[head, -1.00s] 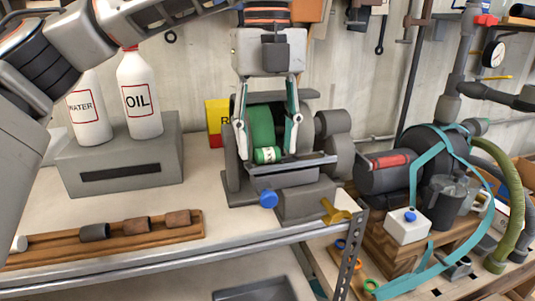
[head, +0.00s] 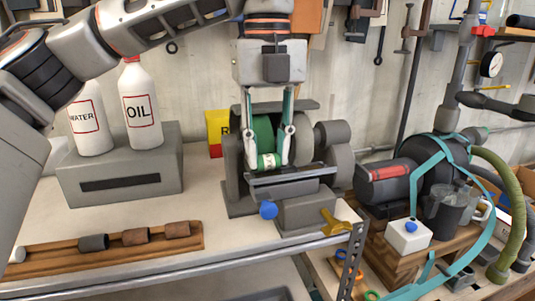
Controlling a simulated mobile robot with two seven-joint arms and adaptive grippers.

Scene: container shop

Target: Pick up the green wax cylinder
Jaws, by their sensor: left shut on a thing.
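The green wax cylinder (head: 265,161) has a pale label band. My left gripper (head: 270,157) reaches down from above with a finger on each side of the cylinder. It is shut on the cylinder, and the fingers partly cover its ends. Whether the cylinder still touches the grinder's ledge (head: 292,177) I cannot tell. My right gripper is not in view.
The grinder (head: 242,206) surrounds the cylinder closely. A wooden rack (head: 75,250) lies in front. The bench (head: 215,225) between them is clear.

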